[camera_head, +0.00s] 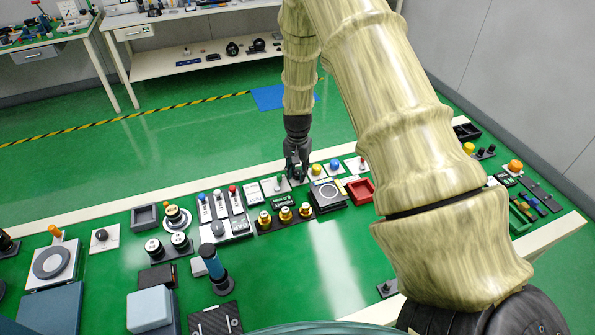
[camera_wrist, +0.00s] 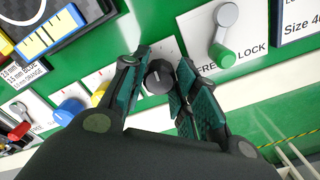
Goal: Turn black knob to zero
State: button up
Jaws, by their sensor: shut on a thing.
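A black knob (camera_wrist: 159,78) with a pale pointer mark shows in the wrist view, on a white plate (camera_wrist: 168,46). My gripper (camera_wrist: 160,85) has its two green-padded fingers on either side of the knob and is shut on it. In the head view my gripper (camera_head: 297,170) points down at the far row of panels, and the knob is hidden behind its fingers. The scale marks around the knob are too small or hidden to read.
Close beside it is a lever with a green end (camera_wrist: 221,52) on a plate lettered FREE and LOCK. On the other side are yellow (camera_wrist: 100,94) and blue (camera_wrist: 68,111) knobs. A red tray (camera_head: 361,191) and brass-coloured knobs (camera_head: 285,213) stand nearer on the green table.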

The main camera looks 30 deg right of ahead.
aim_at(298, 172)
jog(key=shift+n, duration=0.8)
jog(key=o, duration=1)
jog(key=shift+r, duration=0.1)
notch_tip(298, 172, up, 12)
jog(key=shift+d, duration=0.1)
